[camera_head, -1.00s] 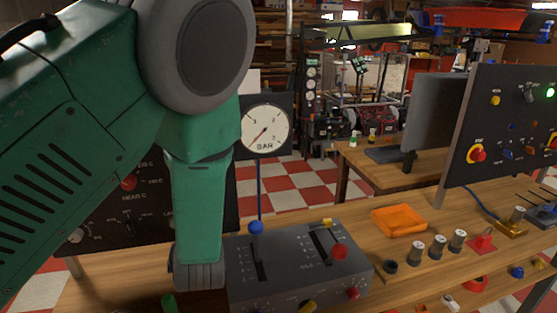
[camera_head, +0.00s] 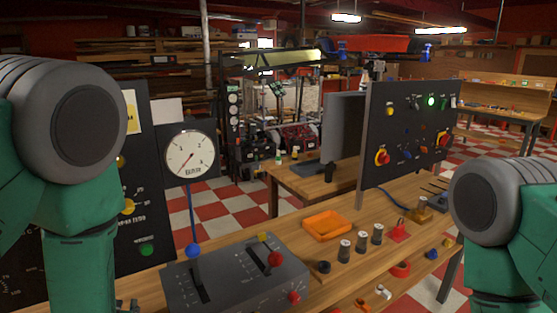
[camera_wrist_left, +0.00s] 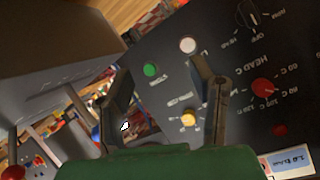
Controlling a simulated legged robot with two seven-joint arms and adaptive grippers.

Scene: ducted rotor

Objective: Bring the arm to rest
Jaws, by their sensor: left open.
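My left arm (camera_head: 70,190) stands at the left of the head view, with its forearm hanging down past the bottom edge. My left gripper (camera_wrist_left: 160,75) shows in the left wrist view, with two dark fingers apart and nothing between them. It is in front of the black control panel (camera_wrist_left: 245,60), near a green button (camera_wrist_left: 151,70) and a yellow knob (camera_wrist_left: 188,118); whether it touches cannot be told. My right arm (camera_head: 495,215) shows at the right edge of the head view; its gripper is out of view.
A grey lever box (camera_head: 235,280) with a blue-knobbed lever (camera_head: 193,250) and a red one (camera_head: 275,258) is right of my left arm. A gauge (camera_head: 190,154) stands behind it. An orange tray (camera_head: 327,225) and cylinders (camera_head: 361,241) sit on the wooden bench. A second panel (camera_head: 410,140) stands behind.

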